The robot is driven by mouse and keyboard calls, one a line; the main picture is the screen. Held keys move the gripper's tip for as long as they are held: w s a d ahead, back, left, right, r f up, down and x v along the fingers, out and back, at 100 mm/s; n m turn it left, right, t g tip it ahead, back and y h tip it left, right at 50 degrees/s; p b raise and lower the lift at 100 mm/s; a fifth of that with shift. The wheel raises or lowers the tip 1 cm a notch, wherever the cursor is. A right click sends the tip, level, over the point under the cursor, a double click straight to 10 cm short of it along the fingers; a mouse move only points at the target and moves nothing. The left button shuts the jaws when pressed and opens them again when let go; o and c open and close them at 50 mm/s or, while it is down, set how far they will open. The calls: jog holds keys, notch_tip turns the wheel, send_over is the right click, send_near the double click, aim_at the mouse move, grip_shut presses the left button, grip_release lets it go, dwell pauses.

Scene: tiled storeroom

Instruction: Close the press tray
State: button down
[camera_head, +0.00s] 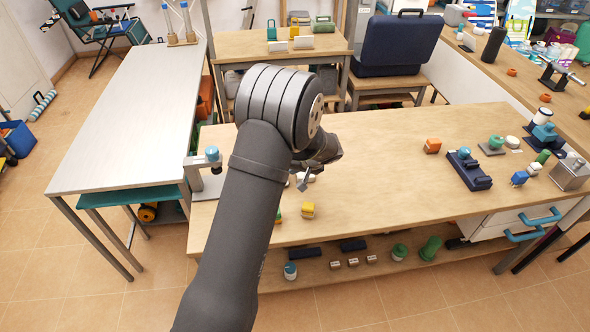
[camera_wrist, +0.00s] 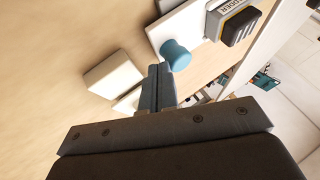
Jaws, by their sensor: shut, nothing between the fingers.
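In the wrist view a pale flat plate (camera_wrist: 190,28) with a round light-blue knob (camera_wrist: 176,55) lies just beyond my fingertips. It looks like the press tray, but I cannot tell how far out it is. A dark block with a yellow and white label (camera_wrist: 236,20) sits on or beside it. My gripper (camera_wrist: 158,88) is shut and empty, its tips close to the knob; contact is unclear. In the head view my gripper (camera_head: 303,184) is over the wooden table, and my arm hides much of the area behind it.
A grey clamp-like fixture with a blue knob (camera_head: 212,153) stands at the wooden table's (camera_head: 380,150) left edge. A yellow block (camera_head: 308,209) is near the front edge. Orange (camera_head: 432,146) and navy (camera_head: 469,172) items stand to the right. Pale blocks (camera_wrist: 113,75) lie near the fingers.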

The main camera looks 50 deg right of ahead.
jog(key=w+a, duration=0.8)
jog(key=shift+w+a, duration=0.2)
jog(key=shift+w, duration=0.05)
jog(key=s, duration=0.1)
jog(key=s+d, duration=0.2)
jog(key=s, duration=0.1)
jog(key=shift+d, duration=0.25)
jog(key=v, duration=0.9)
jog(key=shift+r, duration=0.4)
jog(key=shift+a, duration=0.15)
